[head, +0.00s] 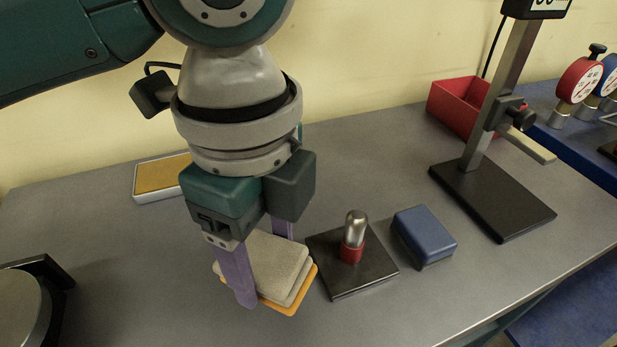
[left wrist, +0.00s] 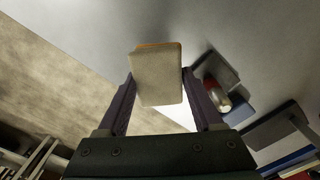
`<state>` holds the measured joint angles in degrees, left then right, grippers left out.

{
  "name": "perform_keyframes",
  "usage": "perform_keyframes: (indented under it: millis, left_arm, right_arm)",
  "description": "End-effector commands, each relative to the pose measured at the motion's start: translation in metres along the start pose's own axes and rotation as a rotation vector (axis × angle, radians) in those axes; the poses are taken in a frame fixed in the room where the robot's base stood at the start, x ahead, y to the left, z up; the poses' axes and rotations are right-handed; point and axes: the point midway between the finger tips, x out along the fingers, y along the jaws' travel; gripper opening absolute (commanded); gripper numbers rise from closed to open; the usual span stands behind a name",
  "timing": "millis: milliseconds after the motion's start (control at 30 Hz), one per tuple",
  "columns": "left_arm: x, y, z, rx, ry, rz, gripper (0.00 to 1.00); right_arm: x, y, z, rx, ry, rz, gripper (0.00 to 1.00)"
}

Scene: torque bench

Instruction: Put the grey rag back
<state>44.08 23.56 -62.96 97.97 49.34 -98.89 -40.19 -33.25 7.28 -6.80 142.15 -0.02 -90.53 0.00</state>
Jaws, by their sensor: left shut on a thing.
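The grey rag (head: 272,259) is a folded, pale grey pad in the head view. My left gripper (head: 266,268) points down with its two purple fingers on opposite sides of the rag, shut on it. An orange-yellow flat piece (head: 306,291) shows under the rag's right and front edges; whether the rag rests on it or hangs just above it, I cannot tell. In the left wrist view the rag (left wrist: 157,78) fills the space between the fingers, with a strip of orange along its far edge. My right gripper is not in view.
Right of the rag stand a black block (head: 335,284) with a metal-tipped red post (head: 353,240) and a blue box (head: 424,235). A yellow-topped tray (head: 150,179) lies behind. A black stand (head: 492,199) and red bin (head: 455,104) are farther right.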

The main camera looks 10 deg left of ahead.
Motion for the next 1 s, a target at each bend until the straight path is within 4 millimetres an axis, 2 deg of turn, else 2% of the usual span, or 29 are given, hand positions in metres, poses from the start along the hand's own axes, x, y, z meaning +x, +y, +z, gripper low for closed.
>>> perform_keyframes:
  millis: [33,233,433,833,867,1000]
  left_arm:
    - [0.01,0.0,0.0,-0.001,-0.001,0.001,0.23]
    - [0.028,0.0,0.0,0.0,0.0,0.001,0.23]
    - [0.06,0.0,0.0,0.0,-0.001,0.001,0.23]
    - [0.066,0.0,0.0,0.0,0.001,-0.001,0.23]
    - [0.066,0.0,0.0,0.0,0.001,-0.002,0.7]
    - [0.066,0.0,0.0,0.0,0.001,-0.002,0.86]
  right_arm:
    - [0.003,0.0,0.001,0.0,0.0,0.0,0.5]
    - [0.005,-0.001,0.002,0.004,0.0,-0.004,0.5]
    - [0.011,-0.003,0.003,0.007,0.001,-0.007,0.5]
    - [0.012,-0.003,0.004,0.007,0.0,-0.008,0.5]
    - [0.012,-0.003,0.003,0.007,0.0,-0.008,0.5]
    - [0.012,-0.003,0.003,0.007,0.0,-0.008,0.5]
